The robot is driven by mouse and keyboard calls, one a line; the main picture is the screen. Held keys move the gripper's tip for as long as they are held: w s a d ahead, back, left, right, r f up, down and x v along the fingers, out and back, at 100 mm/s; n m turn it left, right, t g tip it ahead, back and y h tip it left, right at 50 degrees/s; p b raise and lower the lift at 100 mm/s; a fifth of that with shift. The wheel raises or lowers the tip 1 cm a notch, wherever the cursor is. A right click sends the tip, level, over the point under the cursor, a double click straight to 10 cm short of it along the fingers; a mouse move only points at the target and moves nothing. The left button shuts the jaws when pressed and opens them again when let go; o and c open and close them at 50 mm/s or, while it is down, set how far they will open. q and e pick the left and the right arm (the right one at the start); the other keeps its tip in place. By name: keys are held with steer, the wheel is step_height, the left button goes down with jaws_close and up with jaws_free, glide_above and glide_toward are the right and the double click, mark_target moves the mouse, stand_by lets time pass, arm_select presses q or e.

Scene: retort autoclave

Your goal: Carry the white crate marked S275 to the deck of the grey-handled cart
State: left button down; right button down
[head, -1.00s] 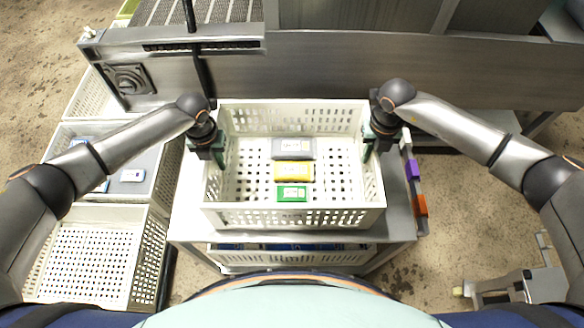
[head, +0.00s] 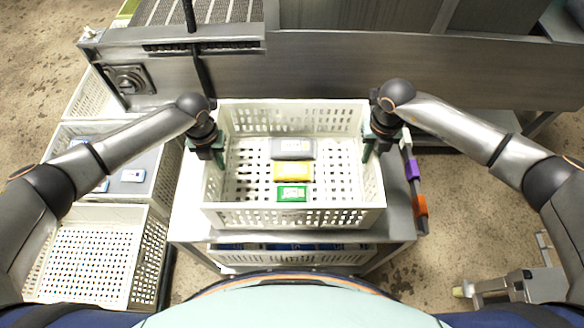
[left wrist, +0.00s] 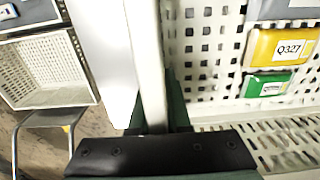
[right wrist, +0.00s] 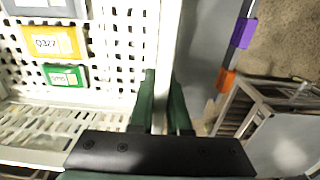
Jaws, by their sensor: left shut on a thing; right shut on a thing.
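A white crate (head: 290,217) stands in front of me over a steel table or stand. It holds a grey pack (head: 292,148), a yellow pack (head: 293,171) and a green pack (head: 292,193). In the left wrist view the yellow pack (left wrist: 281,49) reads Q327. No S275 mark is legible. My left gripper (head: 217,152) is shut on the crate's left wall (left wrist: 150,70). My right gripper (head: 369,150) is shut on the crate's right wall (right wrist: 167,50). No grey-handled cart can be made out for certain.
More white crates (head: 95,250) stand at the left, one with packs in it. Another crate (head: 290,257) sits on a lower shelf beneath. A steel machine wall (head: 320,70) runs behind. Purple and orange clips (head: 420,205) are at the table's right edge. Floor shows at right.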

arm_select(q)
steer(key=shift+w+r, duration=0.1)
steer(key=shift+r, duration=0.1)
arm_select(e)
steer(key=shift+w+r, duration=0.1)
steer(key=shift+r, duration=0.1)
